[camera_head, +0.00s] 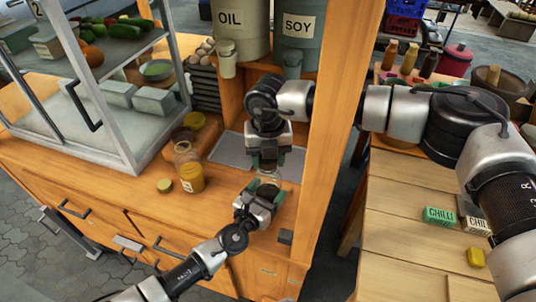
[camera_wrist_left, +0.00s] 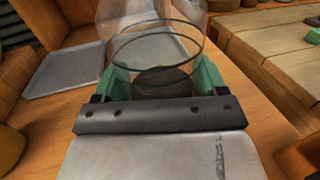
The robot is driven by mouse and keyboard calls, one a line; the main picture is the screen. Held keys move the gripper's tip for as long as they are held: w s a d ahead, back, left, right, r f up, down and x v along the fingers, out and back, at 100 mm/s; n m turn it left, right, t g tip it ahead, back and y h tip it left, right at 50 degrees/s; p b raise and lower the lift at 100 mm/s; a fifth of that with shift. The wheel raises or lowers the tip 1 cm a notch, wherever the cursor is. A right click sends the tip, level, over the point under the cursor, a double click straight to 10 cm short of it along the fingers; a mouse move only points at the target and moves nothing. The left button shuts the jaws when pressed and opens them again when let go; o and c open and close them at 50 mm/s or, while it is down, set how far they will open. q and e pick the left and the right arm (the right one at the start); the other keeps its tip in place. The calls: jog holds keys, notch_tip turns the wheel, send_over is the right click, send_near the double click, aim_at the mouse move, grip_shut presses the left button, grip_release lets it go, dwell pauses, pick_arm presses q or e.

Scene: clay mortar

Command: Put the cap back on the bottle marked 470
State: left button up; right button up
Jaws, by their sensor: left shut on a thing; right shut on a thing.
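My left gripper (camera_head: 262,193) is shut on a clear glass bottle, low over the right part of the counter. In the left wrist view the bottle (camera_wrist_left: 150,45) stands between the green finger pads, with something dark inside it. No number on it can be read. My right gripper (camera_head: 267,160) points down just behind the left one, near the grey tray. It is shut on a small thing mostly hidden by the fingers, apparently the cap. The two grippers look close together, and I cannot tell whether cap and bottle touch.
A grey tray (camera_head: 229,151) lies behind. A wooden post (camera_head: 328,120) rises at right. OIL (camera_head: 240,30) and SOY (camera_head: 299,45) containers stand at the back.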

jog(key=shift+f, duration=0.1)
pick_arm(q)
jog(key=c, duration=0.4)
jog(key=shift+c, duration=0.2)
pick_arm(e)
jog(key=m, duration=1)
jog(key=shift+a+m, duration=0.1)
jog(key=shift+m, duration=0.2)
jog(key=m, duration=0.6)
jog(key=shift+w+m, duration=0.1)
jog(key=shift+m, duration=0.3)
jog(key=m, duration=0.3)
jog(key=shift+a+f+m, duration=0.15)
jog(key=shift+a+m, duration=0.1)
jog(key=shift+m, duration=0.15)
jog(key=shift+d+m, duration=0.15)
jog(key=shift+m, duration=0.55)
